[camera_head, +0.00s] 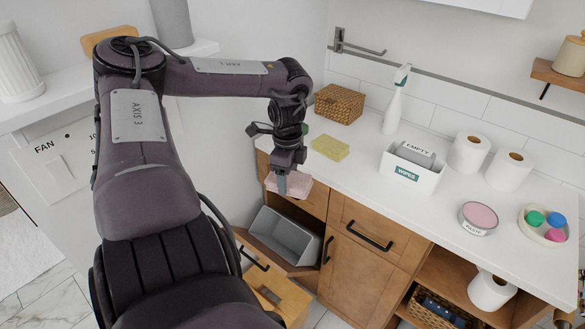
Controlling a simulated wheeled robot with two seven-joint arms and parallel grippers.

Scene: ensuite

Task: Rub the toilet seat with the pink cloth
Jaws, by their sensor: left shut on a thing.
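My left gripper (282,183) comes in from the left and points down, shut on the pink cloth (298,187). The cloth is a folded pink piece that shows around the fingertips, at the left end of the white counter. I cannot tell whether it touches the counter or cabinet front behind it. The toilet seat is not in view. My right gripper is not in view.
The counter (357,169) holds a yellow sponge (330,147), wicker basket (340,103), spray bottle (394,107), wipes box (411,175), toilet rolls (469,154) and a round tin (478,218). Below the gripper are a grey bin (283,238) and wooden cabinet (360,270).

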